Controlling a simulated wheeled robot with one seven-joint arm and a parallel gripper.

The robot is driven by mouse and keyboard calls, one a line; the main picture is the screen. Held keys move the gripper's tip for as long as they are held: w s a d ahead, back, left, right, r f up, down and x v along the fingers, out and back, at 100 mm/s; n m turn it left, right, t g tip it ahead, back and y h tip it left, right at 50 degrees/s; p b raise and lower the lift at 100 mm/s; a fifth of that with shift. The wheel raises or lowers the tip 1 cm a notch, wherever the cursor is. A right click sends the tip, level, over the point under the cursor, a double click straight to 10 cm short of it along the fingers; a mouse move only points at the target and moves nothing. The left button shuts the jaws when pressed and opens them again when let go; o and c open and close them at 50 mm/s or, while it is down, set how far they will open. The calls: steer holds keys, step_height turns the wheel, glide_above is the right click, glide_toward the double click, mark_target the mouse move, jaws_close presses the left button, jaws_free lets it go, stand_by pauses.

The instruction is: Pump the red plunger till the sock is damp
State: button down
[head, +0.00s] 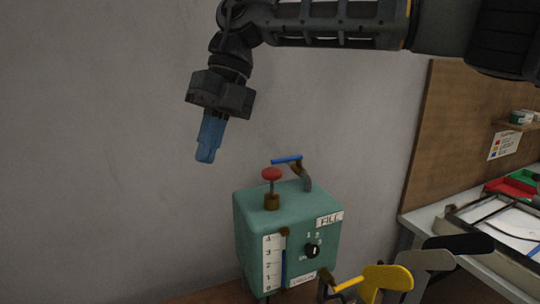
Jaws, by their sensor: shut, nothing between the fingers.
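A red plunger (272,175) stands raised on its stem on top of a teal machine box (250,225). My gripper (205,160) points downward with blue fingers closed together, above and to the left of the plunger. It is apart from the plunger and holds nothing. A grey boarding form (430,262) and a yellow form (390,278) stand at the lower right. I cannot make out for sure which shape is the sock, or whether it is damp.
A blue-handled lever (287,159) rises behind the plunger. The box front has a numbered gauge (273,262) and a black dial (312,250). A workbench (424,221) with trays stands at the right, before a wooden panel (440,130). The wall side at left is clear.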

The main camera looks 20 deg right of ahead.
mark_target(273, 170)
steer(key=w+d+r+m+t+h, duration=0.2)
steer(key=d+r, duration=0.6)
steer(key=d, duration=0.5)
steer(key=shift+w+r+m+h, duration=0.35)
steer(key=shift+w+h, duration=0.55)
steer(key=shift+h, duration=0.3)
step_height(273, 170, down, 14)
steer(key=b, duration=0.7)
steer(key=shift+f+b, duration=0.85)
steer(key=shift+f, duration=1)
steer(key=shift+s, duration=0.1)
